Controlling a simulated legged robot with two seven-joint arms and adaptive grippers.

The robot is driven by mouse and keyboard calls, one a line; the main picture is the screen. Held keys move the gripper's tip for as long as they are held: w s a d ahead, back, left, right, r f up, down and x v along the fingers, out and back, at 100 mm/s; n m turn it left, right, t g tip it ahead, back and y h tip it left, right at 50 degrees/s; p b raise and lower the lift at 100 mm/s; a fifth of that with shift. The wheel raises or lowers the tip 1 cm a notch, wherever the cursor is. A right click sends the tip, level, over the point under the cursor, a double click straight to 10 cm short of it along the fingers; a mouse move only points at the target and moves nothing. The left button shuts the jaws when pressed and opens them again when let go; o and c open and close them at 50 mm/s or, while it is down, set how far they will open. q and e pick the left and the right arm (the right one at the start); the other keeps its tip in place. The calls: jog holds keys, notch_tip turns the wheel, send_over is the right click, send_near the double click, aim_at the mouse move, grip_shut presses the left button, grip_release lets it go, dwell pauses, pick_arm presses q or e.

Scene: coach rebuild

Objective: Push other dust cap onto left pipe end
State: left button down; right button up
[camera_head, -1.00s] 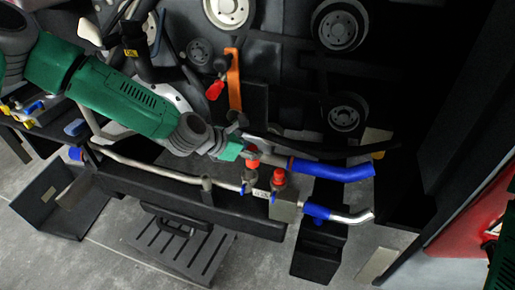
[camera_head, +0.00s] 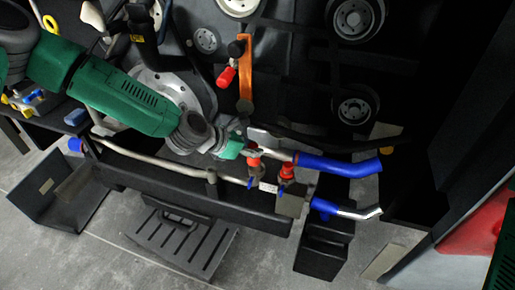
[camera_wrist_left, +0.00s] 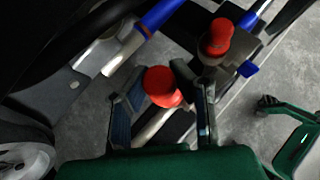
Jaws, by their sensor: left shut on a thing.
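My left gripper (camera_head: 243,149) reaches in from the left in the head view, just above a red dust cap (camera_head: 253,163). In the left wrist view the fingers (camera_wrist_left: 163,105) stand on either side of that cap (camera_wrist_left: 162,86), shut on it. The cap sits over the upright left pipe end; how far it is on is hidden. A second red cap (camera_head: 287,172) stands on the right fitting, and shows in the left wrist view (camera_wrist_left: 216,38). A green and dark part of my right arm (camera_wrist_left: 296,140) shows at the right; its jaws are unclear.
A blue hose (camera_head: 340,166) runs right, close behind the caps. A silver pipe with a blue sleeve (camera_head: 325,207) leaves the metal block (camera_head: 291,204). An orange strap (camera_head: 245,75) with a red-ended handle (camera_head: 226,77) hangs behind.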

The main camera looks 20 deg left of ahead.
pick_arm(q)
jog(key=shift+d+r, duration=0.15)
jog(key=shift+d, duration=1.4)
jog(key=shift+a, duration=0.9)
jog(key=shift+d, duration=0.55)
jog(key=shift+d+p, duration=0.25)
jog(key=shift+p, duration=0.05)
jog(key=shift+a+f, duration=0.2)
jog(key=shift+a, duration=0.55)
jog(key=shift+a+f+b, duration=0.1)
jog(key=shift+f+b, duration=0.15)
jog(key=shift+b, duration=0.15)
jog(key=shift+f, duration=0.1)
pick_arm(e)
jog(key=shift+d+f, duration=0.35)
jog(key=shift+d, duration=0.05)
